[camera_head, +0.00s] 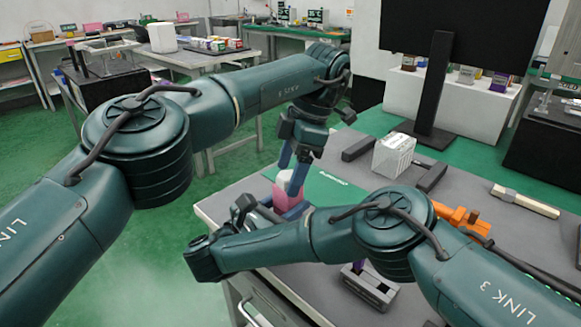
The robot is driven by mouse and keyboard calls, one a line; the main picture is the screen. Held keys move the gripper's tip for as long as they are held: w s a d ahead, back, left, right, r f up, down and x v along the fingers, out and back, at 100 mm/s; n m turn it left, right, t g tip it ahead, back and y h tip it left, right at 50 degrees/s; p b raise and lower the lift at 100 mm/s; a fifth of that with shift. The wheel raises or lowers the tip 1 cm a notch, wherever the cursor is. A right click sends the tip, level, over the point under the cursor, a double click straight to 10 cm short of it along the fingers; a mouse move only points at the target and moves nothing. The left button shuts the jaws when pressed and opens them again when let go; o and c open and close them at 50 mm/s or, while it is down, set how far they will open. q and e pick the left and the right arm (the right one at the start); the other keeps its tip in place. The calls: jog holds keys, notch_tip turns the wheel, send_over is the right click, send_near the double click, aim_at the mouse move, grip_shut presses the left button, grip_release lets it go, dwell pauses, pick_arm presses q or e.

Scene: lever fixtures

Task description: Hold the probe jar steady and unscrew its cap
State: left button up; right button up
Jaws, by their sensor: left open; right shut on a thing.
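A pink jar (287,200), which I take to be the probe jar, stands near the green mat on the grey table, partly hidden by my grippers. My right gripper (285,211) reaches in low from the front and is shut on the jar body. My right forearm hides the table in front of the jar.
A white box (394,155) stands behind between dark bars. A monitor (440,90) rises at the back. An orange part (461,217) and a wooden-handled tool (525,201) lie to the right. A grey fixture (369,286) sits at the front. The green mat (325,187) is mostly bare.

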aim_at(289, 172)
pick_arm(q)
jog(key=shift+r, duration=0.1)
jog(key=shift+r, duration=1.4)
jog(key=m, duration=0.2)
jog(key=m+t, duration=0.1)
jog(key=m, duration=0.2)
jog(key=shift+s+a+t, duration=0.1)
jog(key=shift+t, duration=0.2)
jog(key=m+t+h, duration=0.1)
jog(key=m, duration=0.5)
jog(key=shift+s, duration=0.1)
jog(key=m+t+h, duration=0.1)
jog(key=m, duration=0.4)
jog(key=shift+a+m, duration=0.15)
jog(key=shift+m, duration=0.25)
jog(key=m+h, duration=0.1)
jog(key=m, duration=0.2)
jog(key=m+h, duration=0.1)
jog(key=m, duration=0.2)
